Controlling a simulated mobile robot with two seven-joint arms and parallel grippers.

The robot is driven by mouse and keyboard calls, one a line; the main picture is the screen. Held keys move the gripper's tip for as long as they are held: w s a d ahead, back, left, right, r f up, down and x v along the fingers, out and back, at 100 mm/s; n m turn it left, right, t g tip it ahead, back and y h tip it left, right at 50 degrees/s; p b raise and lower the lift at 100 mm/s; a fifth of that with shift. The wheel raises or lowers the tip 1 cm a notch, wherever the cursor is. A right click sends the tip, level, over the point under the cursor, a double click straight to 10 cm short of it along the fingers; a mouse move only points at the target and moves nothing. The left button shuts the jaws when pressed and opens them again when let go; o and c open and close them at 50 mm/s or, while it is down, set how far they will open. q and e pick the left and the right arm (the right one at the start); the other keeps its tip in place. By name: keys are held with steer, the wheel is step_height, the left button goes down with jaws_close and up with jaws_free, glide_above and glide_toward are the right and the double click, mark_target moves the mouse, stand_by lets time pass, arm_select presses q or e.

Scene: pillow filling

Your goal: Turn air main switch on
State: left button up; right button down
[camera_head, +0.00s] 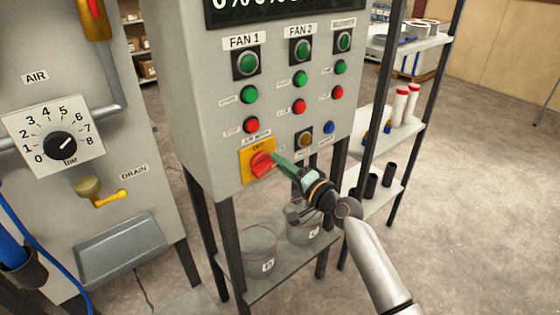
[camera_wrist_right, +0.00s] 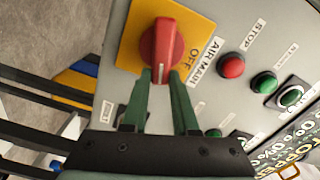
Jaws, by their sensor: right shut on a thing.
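The air main switch is a red rotary knob (camera_head: 262,164) on a yellow plate (camera_head: 246,176) at the lower left of the grey control panel. In the right wrist view the red knob (camera_wrist_right: 160,55) sits on its yellow plate (camera_wrist_right: 130,45), with the words OFF and AIR MAIN beside it. My right gripper (camera_head: 277,158) reaches the knob from the lower right. In the right wrist view its green fingers (camera_wrist_right: 163,78) are closed on the end of the knob. My left gripper is not in view.
Green and red buttons, FAN 1 (camera_head: 247,63) and FAN 2 (camera_head: 301,51) among them, fill the panel above the knob. An air gauge (camera_head: 53,137) and a drain valve (camera_head: 98,190) are at the left. Shelves (camera_head: 395,145) stand at the right, with open floor beyond.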

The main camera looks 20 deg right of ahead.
steer(key=shift+d+f+m, duration=0.1)
steer(key=shift+f+m, duration=0.1)
steer(key=shift+m, duration=0.7)
steer(key=shift+f+m, duration=0.2)
steer(key=shift+m, duration=0.7)
steer(key=c, duration=0.7)
jaws_free()
steer(key=shift+f, duration=0.1)
steer(key=v, duration=1.2)
steer(key=shift+s, duration=0.2)
